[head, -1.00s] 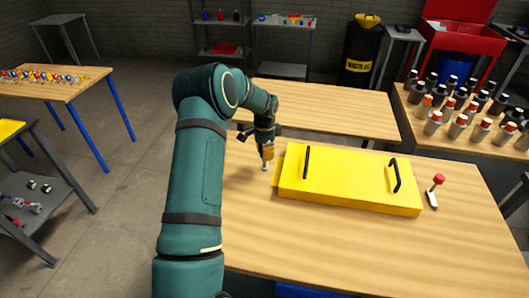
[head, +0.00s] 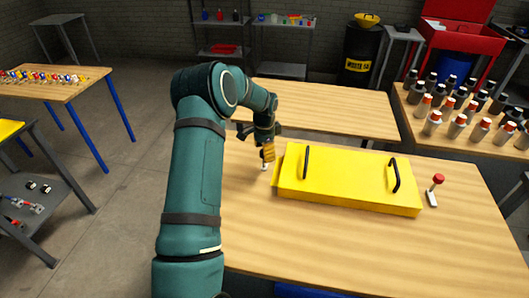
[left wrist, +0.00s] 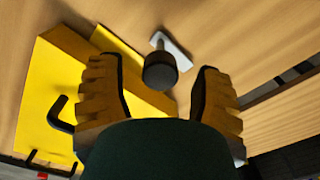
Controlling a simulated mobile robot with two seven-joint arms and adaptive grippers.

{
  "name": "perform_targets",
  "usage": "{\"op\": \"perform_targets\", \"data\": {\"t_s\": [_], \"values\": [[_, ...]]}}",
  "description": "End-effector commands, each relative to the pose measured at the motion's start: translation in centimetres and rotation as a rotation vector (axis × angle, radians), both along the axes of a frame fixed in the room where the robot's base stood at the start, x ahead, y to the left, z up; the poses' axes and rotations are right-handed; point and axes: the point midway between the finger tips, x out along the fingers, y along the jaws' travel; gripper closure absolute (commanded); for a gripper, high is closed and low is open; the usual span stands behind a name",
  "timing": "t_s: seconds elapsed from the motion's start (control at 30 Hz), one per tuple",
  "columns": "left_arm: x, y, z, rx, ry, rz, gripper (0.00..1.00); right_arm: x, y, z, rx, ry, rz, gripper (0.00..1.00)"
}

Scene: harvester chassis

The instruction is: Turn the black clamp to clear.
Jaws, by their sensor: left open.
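The black clamp (left wrist: 160,72) has a round dark knob and a pale metal base plate (left wrist: 172,48). In the left wrist view its knob lies between the fingers, with a gap on each side. In the head view its pale base (head: 265,166) shows just left of the yellow cover, mostly hidden by my gripper. My left gripper (head: 267,153) is over the clamp, pointing down. Its two yellow ribbed fingers (left wrist: 157,75) are spread open and hold nothing. My right gripper is not in view.
The yellow cover (head: 345,182) with two black handles lies right beside the clamp. A red-knobbed clamp (head: 437,180) stands at its right end. The wooden table (head: 370,245) is clear in front. A second wooden table (head: 330,108) stands behind.

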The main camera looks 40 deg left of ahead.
Motion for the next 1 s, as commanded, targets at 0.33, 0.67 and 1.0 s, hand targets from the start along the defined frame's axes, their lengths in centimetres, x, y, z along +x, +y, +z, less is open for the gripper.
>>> {"op": "perform_targets", "data": {"t_s": [0.33,0.67,1.0], "values": [[0.1,0.0,6.7,0.002,-0.005,0.000,0.34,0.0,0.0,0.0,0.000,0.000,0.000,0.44],[0.1,-0.1,10.9,0.000,-0.002,-0.001,0.34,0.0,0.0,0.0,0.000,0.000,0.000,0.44],[0.1,-0.1,11.3,0.000,-0.001,-0.001,0.34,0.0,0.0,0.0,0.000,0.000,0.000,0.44]]}}
